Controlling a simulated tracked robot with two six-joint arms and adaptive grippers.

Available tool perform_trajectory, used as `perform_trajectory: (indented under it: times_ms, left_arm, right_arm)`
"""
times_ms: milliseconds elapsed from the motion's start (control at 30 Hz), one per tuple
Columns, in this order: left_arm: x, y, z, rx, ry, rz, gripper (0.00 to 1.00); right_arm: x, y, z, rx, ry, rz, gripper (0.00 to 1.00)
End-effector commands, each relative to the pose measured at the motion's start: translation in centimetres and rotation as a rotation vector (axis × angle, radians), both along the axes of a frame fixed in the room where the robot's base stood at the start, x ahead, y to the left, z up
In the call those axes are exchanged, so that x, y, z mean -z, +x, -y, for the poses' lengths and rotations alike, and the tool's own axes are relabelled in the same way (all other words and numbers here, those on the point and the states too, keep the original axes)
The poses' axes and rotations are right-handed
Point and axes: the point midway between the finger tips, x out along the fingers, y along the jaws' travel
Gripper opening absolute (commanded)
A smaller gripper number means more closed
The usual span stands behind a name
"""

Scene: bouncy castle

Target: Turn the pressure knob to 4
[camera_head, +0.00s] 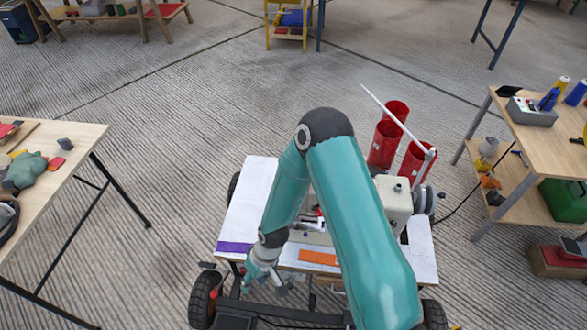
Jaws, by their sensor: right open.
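A cream machine (393,202) stands on a white-topped cart (250,195), partly hidden behind my right arm. Grey round discs or knobs (426,200) show on its right side. I cannot tell which part is the pressure knob, and no number markings are readable. My right gripper (266,286) is open and points down near the cart's front left edge, well to the left of the machine's head. It appears empty. My left gripper is not in view.
Red cylinders (383,145) stand behind the machine, with a thin pale rod (385,108) slanting above them. An orange strip (318,258) and a purple strip (235,247) lie on the cart's front. Wooden tables stand left (80,140) and right (545,145).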

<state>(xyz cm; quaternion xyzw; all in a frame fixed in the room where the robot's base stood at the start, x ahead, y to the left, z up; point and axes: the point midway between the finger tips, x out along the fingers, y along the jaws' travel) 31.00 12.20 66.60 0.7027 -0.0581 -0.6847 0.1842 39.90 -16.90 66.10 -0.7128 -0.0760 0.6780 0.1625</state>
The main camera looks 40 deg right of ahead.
Motion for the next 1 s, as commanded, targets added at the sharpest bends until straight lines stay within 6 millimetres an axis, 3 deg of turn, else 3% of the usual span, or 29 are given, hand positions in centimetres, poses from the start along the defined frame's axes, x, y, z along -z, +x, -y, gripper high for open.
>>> perform_trajectory:
  times_ms: [33, 200, 300, 400, 533, 700, 833, 1000]
  left_arm:
    - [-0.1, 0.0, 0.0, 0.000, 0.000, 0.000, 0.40]
    - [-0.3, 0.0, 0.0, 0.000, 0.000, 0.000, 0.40]
    - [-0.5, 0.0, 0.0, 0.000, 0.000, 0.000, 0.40]
    - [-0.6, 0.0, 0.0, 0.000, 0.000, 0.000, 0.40]
    - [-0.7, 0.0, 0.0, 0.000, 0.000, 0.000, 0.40]
    - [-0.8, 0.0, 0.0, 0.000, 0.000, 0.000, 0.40]
    - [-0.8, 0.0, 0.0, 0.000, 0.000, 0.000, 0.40]
    - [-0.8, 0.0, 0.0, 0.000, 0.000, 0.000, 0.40]
  right_arm:
    - [-0.6, 3.2, 1.7, -0.005, -0.015, 0.022, 0.45]
    - [-4.3, 11.8, 8.9, -0.060, -0.080, 0.041, 0.45]
    - [-8.1, 15.5, 14.4, -0.076, -0.139, 0.037, 0.45]
    - [-12.5, 17.7, 20.0, -0.077, -0.202, 0.019, 0.45]
    - [-18.3, 18.4, 26.0, -0.058, -0.269, -0.013, 0.45]
    - [-23.6, 17.6, 30.6, -0.027, -0.319, -0.051, 0.45]
    - [-25.2, 17.1, 31.9, -0.014, -0.333, -0.066, 0.45]
    - [-24.3, 16.9, 32.1, -0.013, -0.334, -0.073, 0.45]
